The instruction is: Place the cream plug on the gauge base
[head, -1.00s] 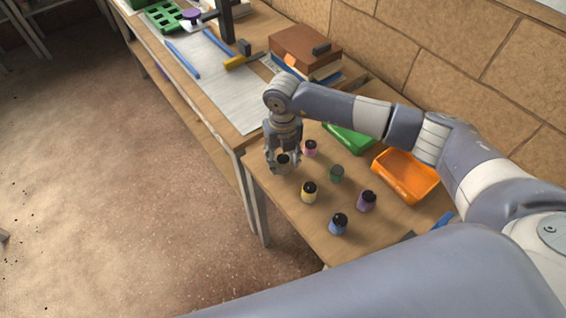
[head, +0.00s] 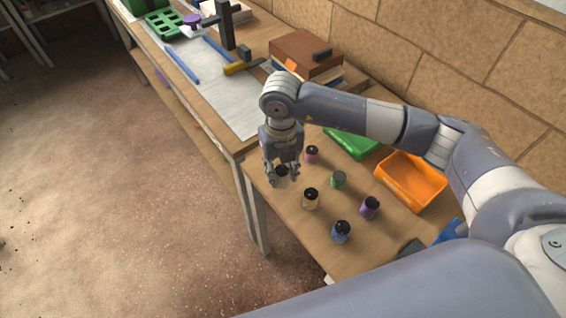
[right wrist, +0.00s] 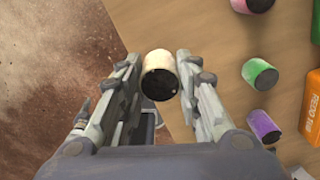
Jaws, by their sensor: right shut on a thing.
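My right gripper (head: 282,172) is at the left edge of the near table. In the right wrist view my right gripper (right wrist: 158,70) has its fingers on both sides of the cream plug (right wrist: 159,64), shut on it. The plug's black end faces the camera. In the head view the fingers partly hide the cream plug (head: 281,171), and I cannot tell whether it touches the table. A dark upright stand (head: 227,25) on the far table may be the gauge, but I cannot be sure which part is its base. My left gripper is not in view.
Pink (head: 312,155), green (head: 338,181), pale yellow (head: 310,201), purple (head: 369,209) and blue (head: 341,233) plugs stand nearby. Books (head: 305,51) and a yellow-handled tool (head: 242,67) occupy the far table.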

